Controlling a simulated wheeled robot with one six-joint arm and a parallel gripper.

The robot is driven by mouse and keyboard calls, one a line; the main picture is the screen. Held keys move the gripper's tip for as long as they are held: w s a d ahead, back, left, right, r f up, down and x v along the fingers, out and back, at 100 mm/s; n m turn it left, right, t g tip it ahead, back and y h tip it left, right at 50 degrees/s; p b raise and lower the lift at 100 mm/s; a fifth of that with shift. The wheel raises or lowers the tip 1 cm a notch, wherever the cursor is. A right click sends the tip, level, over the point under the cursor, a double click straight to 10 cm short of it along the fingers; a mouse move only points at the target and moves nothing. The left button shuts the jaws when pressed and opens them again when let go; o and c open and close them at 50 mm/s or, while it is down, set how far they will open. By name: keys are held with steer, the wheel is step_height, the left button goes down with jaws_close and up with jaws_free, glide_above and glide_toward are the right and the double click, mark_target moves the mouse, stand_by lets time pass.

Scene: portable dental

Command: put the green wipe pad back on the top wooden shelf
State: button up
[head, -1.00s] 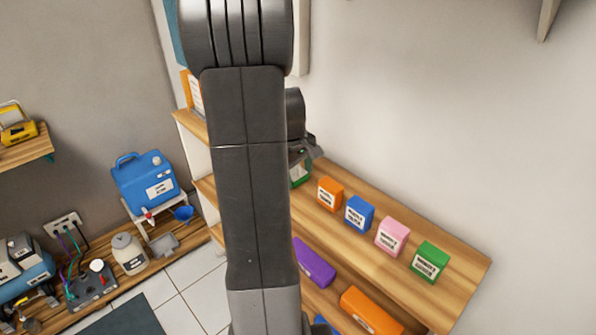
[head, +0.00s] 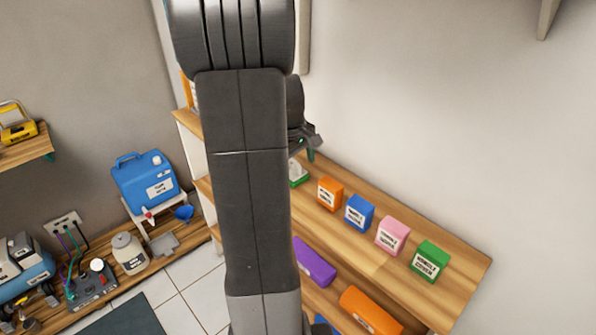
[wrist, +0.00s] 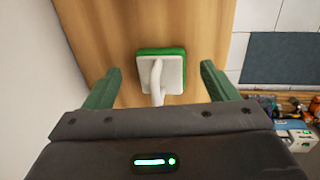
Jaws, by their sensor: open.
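The green wipe pad (wrist: 162,70), with a white top and a white curved handle, rests on the wooden shelf (wrist: 205,25) in the wrist view. In the head view the pad (head: 298,174) shows at the shelf's left end, partly hidden behind my arm. My gripper (wrist: 155,82) is open, its two green fingers apart with the handle between them in the picture and nothing gripped. In the head view my gripper (head: 308,152) is just above the pad, apart from it.
On the same shelf stand an orange box (head: 330,194), a blue box (head: 359,213), a pink box (head: 393,236) and a green box (head: 430,261). A purple item (head: 315,262) and an orange item (head: 370,311) lie on a lower level. A wall runs behind the shelf.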

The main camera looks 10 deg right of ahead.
step_height(320, 180, up, 9)
steer(key=a, duration=0.1)
steer(key=shift+s, duration=0.4)
steer(key=shift+s, duration=0.1)
